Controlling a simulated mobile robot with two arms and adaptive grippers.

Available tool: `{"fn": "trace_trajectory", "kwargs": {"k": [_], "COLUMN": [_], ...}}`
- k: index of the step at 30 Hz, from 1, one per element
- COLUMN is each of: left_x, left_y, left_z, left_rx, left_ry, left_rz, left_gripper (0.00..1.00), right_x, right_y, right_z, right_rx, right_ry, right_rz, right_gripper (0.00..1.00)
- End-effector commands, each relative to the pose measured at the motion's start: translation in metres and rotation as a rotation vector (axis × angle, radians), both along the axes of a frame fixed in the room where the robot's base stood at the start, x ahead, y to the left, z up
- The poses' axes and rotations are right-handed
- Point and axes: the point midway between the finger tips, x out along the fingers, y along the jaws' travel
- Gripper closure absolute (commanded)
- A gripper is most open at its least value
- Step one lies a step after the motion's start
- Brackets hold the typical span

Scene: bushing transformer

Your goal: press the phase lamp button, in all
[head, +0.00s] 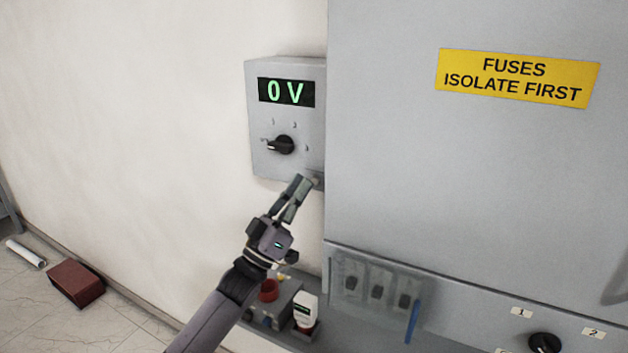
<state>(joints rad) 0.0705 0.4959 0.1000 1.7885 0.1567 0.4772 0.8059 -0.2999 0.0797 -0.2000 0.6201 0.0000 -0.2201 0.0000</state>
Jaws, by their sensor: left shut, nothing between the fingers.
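A grey wall box (262,110) carries a display (286,92) reading "0 V" in green and a black rotary knob (281,145) with small marks around it. My left gripper (304,184) is shut and empty, its fingertips at the lower right edge of this box, beside the grey cabinet. Whether the tips touch the box I cannot tell. No button labelled as a phase lamp button can be made out; the area behind the fingers is hidden. My right gripper is not in view.
A large grey cabinet (450,180) fills the right, with a yellow "FUSES ISOLATE FIRST" sign (518,79). Below are a clear-covered switch panel (377,287), a blue handle (412,322), a black knob (544,343) and a white meter-like device (305,310). A brown block (76,284) lies on the floor.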

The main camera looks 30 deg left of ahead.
Motion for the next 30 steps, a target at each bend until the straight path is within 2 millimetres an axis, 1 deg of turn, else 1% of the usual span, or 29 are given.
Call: {"fn": "trace_trajectory", "kwargs": {"k": [11,24,30], "left_x": [-0.004,-0.045,-0.052], "left_y": [0.000,-0.003,-0.004], "left_z": [0.000,0.001,0.000], "left_rx": [-0.001,-0.001,0.000], "left_ry": [0.001,0.002,0.000], "left_rz": [0.000,0.000,0.000], "left_gripper": [1.00,1.00,1.00], "right_x": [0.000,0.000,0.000], "right_y": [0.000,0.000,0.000], "right_z": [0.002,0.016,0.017], "right_rx": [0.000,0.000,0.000], "right_ry": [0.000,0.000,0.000], "right_rz": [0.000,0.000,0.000], "right_gripper": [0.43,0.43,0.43]}}
